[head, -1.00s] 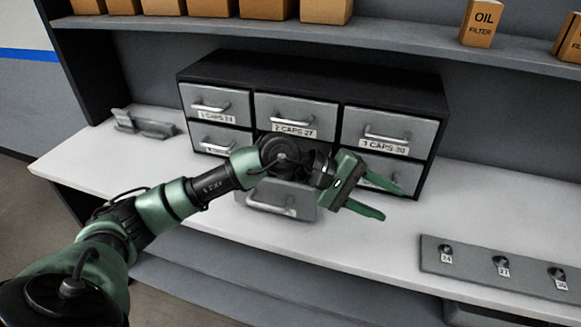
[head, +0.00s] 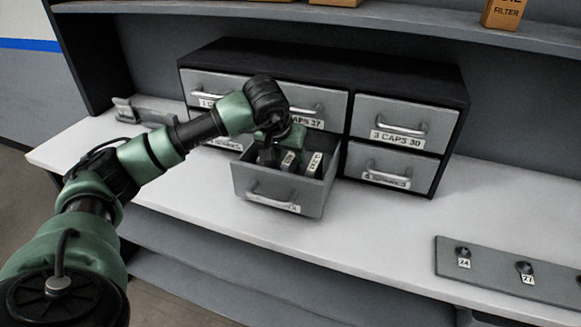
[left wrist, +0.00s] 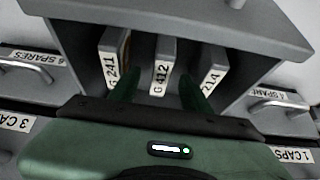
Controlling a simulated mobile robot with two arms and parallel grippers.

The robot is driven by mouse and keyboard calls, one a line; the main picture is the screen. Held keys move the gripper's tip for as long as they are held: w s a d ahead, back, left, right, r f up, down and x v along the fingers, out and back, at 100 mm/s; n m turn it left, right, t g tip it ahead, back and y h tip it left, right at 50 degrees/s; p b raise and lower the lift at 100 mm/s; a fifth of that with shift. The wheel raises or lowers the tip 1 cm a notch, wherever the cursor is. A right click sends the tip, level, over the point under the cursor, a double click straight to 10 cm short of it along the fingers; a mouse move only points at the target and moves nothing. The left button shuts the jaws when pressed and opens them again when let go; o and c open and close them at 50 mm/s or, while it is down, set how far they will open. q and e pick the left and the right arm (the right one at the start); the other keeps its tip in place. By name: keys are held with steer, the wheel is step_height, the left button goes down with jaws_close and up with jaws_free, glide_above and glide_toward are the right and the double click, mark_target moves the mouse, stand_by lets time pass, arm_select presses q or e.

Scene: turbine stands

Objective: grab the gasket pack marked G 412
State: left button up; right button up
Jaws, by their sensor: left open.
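The gasket pack marked G 412 (left wrist: 163,64) stands in the middle of an open drawer in the left wrist view, its label facing up. A pack marked G 241 (left wrist: 113,58) stands to its left and one reading 214 (left wrist: 213,69) to its right. My left gripper (left wrist: 160,88) is open, its green fingers on either side of the G 412 pack; whether they touch it I cannot tell. In the head view my left gripper (head: 282,143) points down into the pulled-out drawer (head: 258,190), partly hiding the packs. My right gripper is not in view.
The dark cabinet (head: 405,85) holds several shut labelled drawers around the open one. A grey strip with numbered pegs (head: 500,279) lies at the right on the white counter (head: 375,235). A shelf (head: 420,30) with boxes runs above.

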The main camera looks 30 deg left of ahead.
mark_target(289, 159)
arm_select(q)
steer(key=shift+s+p+x, duration=0.1)
steer(key=shift+p+x, duration=0.25)
steer(key=shift+x, duration=0.8)
steer(key=shift+s+p+x, duration=0.15)
steer(key=shift+p+x, duration=0.2)
steer(key=shift+x, duration=0.85)
steer(key=shift+c, duration=0.4)
jaws_close()
